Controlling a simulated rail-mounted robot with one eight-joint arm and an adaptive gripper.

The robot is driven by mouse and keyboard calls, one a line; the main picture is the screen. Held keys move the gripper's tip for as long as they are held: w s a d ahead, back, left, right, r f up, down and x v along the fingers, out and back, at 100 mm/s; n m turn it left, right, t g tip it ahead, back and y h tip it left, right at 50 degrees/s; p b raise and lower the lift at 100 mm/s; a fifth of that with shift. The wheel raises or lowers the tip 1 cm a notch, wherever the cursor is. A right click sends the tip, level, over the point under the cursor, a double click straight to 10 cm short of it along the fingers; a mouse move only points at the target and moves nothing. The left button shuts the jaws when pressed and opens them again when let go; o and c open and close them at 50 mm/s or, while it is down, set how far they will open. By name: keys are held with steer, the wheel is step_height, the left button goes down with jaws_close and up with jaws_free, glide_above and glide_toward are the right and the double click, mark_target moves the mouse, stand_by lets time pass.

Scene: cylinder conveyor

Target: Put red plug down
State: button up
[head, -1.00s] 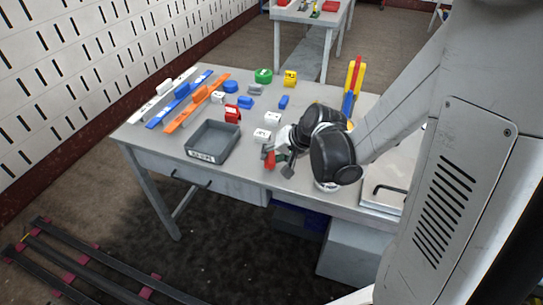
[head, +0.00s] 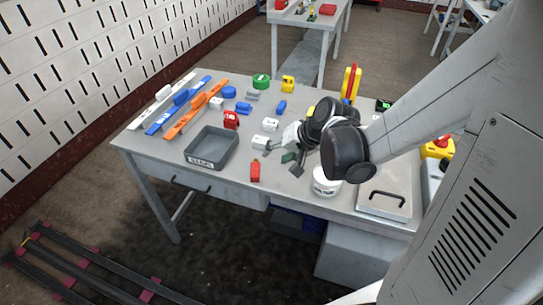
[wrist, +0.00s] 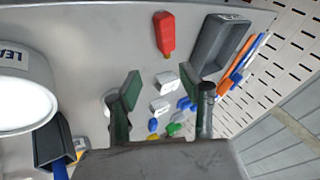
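The red plug (head: 255,171) rests on the grey table near its front edge, to the right of the grey tray. It also shows in the wrist view (wrist: 164,33), at the top middle and beyond the fingertips. My gripper (head: 279,157) is above the table, just right of the red plug and apart from it. In the wrist view my gripper (wrist: 168,92) has its two green-padded fingers spread wide, with nothing held between them.
The labelled grey tray (head: 230,152) is left of the plug. White blocks (head: 270,125) and several coloured parts stand behind. A white round container (head: 326,186) and a lidded metal box (head: 384,205) are to the right. The table's front edge is close to the plug.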

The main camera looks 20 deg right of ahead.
steer(key=s+a+r+n+t+h+p, duration=0.1)
steer(key=s+r+n+h, duration=0.3)
steer(key=s+r, duration=1.1)
steer(key=shift+s+a+n, duration=0.2)
steer(key=shift+a+n, duration=0.05)
steer(key=shift+n, duration=0.05)
step_height(320, 180, up, 13)
steer(key=p, duration=1.2)
stand_by(0.3)
